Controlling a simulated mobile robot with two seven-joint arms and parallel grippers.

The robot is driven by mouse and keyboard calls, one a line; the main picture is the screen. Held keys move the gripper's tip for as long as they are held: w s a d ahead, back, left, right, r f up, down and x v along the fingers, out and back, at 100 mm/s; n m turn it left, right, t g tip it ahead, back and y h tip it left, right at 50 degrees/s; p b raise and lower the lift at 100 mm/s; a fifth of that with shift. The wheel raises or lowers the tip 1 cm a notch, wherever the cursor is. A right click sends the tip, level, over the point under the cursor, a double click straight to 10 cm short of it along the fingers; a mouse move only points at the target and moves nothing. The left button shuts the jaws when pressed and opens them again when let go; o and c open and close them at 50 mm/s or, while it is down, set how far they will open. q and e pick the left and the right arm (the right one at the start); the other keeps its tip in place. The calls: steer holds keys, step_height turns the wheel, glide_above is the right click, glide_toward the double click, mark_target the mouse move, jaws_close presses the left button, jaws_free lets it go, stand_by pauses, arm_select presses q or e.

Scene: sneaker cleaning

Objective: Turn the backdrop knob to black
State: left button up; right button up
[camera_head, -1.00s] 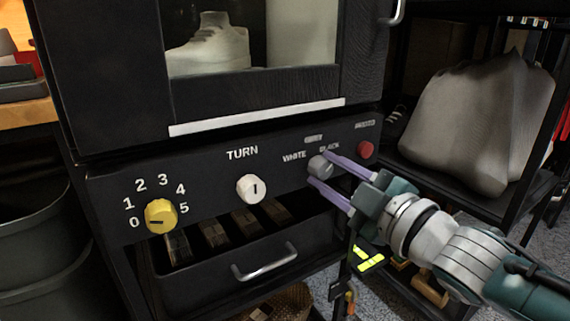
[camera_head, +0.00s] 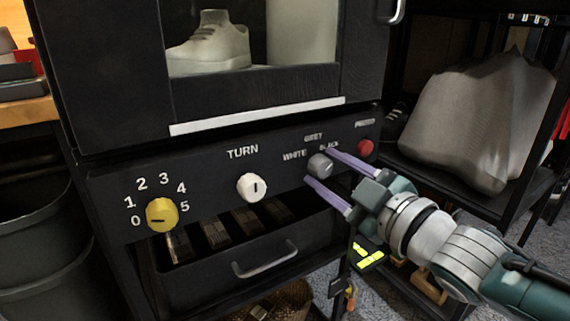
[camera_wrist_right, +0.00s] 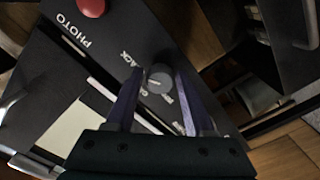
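The backdrop knob (camera_head: 320,166) is a small grey knob on the black control panel (camera_head: 215,172), with the labels WHITE, GREY and BLACK around it. Its pointer mark is too small to read. In the right wrist view the knob (camera_wrist_right: 160,78) sits between the fingertips. My right gripper (camera_head: 318,165) is open, its two purple fingers on either side of the knob with gaps showing. It also shows in the right wrist view (camera_wrist_right: 157,75). My left gripper is not in view.
A red PHOTO button (camera_head: 365,147) is close to the right of the knob. A white TURN knob (camera_head: 252,187) and a yellow numbered dial (camera_head: 161,213) are to the left. Below is an open drawer with a metal handle (camera_head: 265,262). A shelf with a grey bag (camera_head: 470,125) stands at right.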

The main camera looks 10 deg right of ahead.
steer(key=shift+o, duration=1.1)
steer(key=shift+s, duration=0.1)
steer(key=shift+s+d+r+p, duration=0.1)
steer(key=shift+s+d+p, duration=0.1)
steer(key=shift+s+p, duration=0.2)
steer(key=p+v, duration=0.3)
steer(key=v, duration=0.6)
steer(key=shift+w, duration=0.1)
